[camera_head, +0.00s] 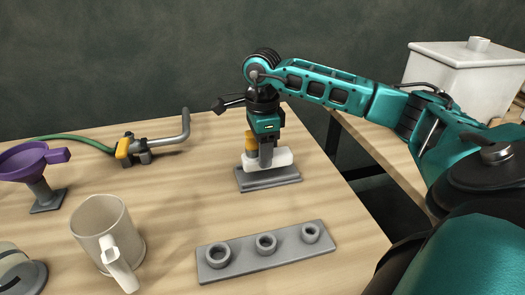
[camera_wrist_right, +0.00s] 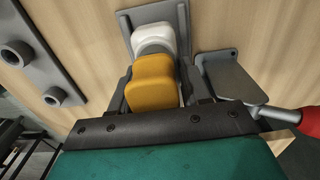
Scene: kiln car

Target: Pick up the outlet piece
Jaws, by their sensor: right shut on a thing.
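The outlet piece appears to be the white body with an orange-yellow block on it; its white part (camera_head: 281,158) sits at a flat grey holder (camera_head: 270,181) near the table's right side. My right gripper (camera_head: 266,160) points down over it and is shut on it. In the right wrist view the orange block (camera_wrist_right: 152,82) lies between the fingers of the gripper (camera_wrist_right: 155,95), with the white part (camera_wrist_right: 154,38) beyond it over the grey holder (camera_wrist_right: 178,15). I cannot tell whether the piece touches the holder. My left gripper is not in view.
A grey plate with three rings (camera_head: 265,254) lies in front. A cream mug (camera_head: 105,235), a purple funnel (camera_head: 30,162) on a stand and a bent grey pipe with a yellow valve and green hose (camera_head: 150,148) stand left. A white lidded box (camera_head: 465,75) is behind right.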

